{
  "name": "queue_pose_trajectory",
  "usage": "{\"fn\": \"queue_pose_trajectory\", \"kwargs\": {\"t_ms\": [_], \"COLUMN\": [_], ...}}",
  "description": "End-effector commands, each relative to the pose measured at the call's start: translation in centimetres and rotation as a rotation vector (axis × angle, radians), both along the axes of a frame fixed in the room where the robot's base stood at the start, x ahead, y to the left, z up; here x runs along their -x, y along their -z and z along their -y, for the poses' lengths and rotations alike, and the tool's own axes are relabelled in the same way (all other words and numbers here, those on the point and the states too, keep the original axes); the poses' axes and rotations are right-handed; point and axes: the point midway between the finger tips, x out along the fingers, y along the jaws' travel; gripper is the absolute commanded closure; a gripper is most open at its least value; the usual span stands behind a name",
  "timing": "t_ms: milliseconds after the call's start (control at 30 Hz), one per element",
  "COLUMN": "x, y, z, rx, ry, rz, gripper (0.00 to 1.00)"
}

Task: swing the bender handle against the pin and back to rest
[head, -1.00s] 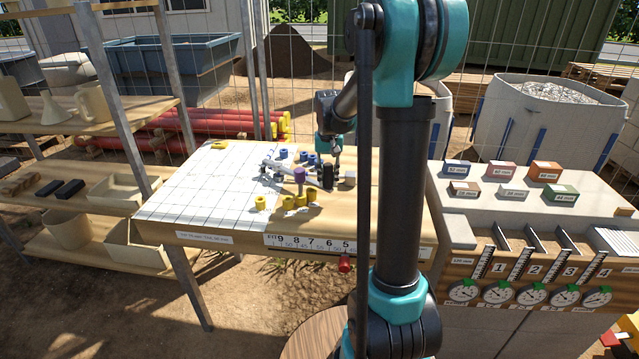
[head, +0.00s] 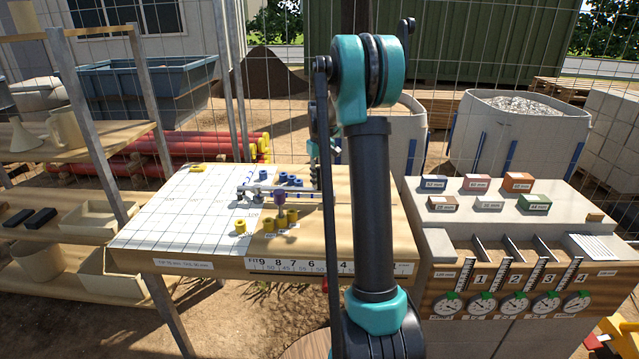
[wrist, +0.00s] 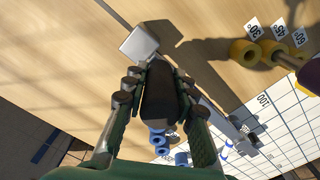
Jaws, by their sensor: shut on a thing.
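The grey bender (head: 252,190) lies on the gridded part of the wooden table (head: 375,225), its bar pointing right toward my arm. In the wrist view my gripper (wrist: 158,85) is shut around the black grip (wrist: 159,100) of the handle, with a finger on each side. I cannot tell which piece is the pin.
Yellow rollers (head: 240,226) stand in front of the bender and blue rollers (head: 265,175) behind it. A bench with coloured blocks (head: 518,182) and dials stands right; shelves stand left.

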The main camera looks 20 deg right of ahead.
Motion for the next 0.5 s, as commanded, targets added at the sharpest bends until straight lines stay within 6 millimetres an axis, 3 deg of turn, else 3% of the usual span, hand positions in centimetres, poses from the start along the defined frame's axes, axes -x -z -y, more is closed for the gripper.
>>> {"fn": "queue_pose_trajectory", "kwargs": {"t_ms": [333, 367, 433, 500], "x": [-0.09, -0.09, -0.09, -0.08], "y": [-0.02, -0.02, -0.02, -0.02], "z": [0.12, 0.12, 0.11, 0.11], "rx": [0.001, 0.001, 0.001, 0.001], "ry": [0.003, 0.003, 0.003, 0.003], "rz": [0.000, 0.000, 0.001, 0.000], "gripper": [1.00, 0.72, 0.65, 0.65]}}
